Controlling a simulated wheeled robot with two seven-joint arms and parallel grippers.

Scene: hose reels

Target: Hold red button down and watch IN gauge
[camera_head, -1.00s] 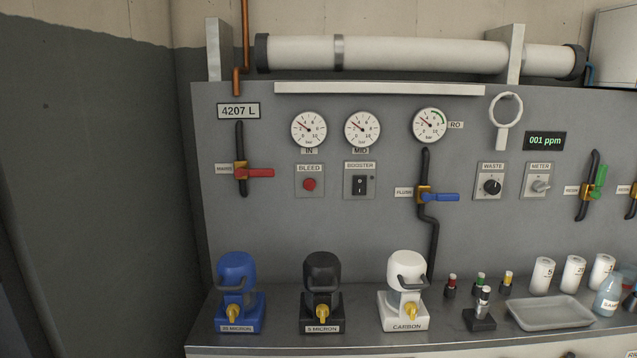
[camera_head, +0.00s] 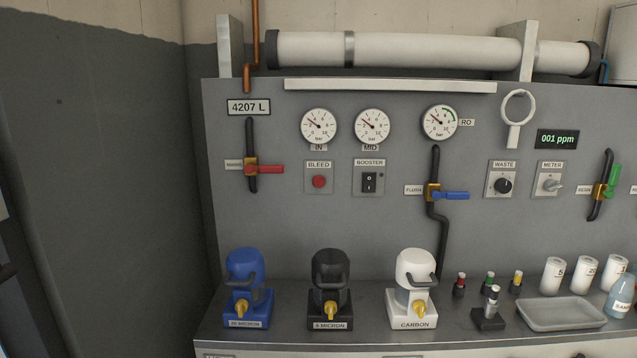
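The red button (camera_head: 319,181) sits on a small grey plate labelled BLEED on the grey panel. Nothing touches it. The IN gauge (camera_head: 318,126) is a round white dial above the button, with its label just under it. Its needle points to the upper left; the exact reading is too small to tell. The similar MID gauge (camera_head: 371,126) is to its right. Neither of my grippers is in view. A dark piece at the lower left edge may be part of my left arm.
A red-handled valve (camera_head: 264,169) is left of the button and a BOOSTER switch (camera_head: 369,182) is right of it. Blue (camera_head: 246,290), black (camera_head: 330,290) and white (camera_head: 413,290) filter housings stand on the counter below. The space before the button looks clear.

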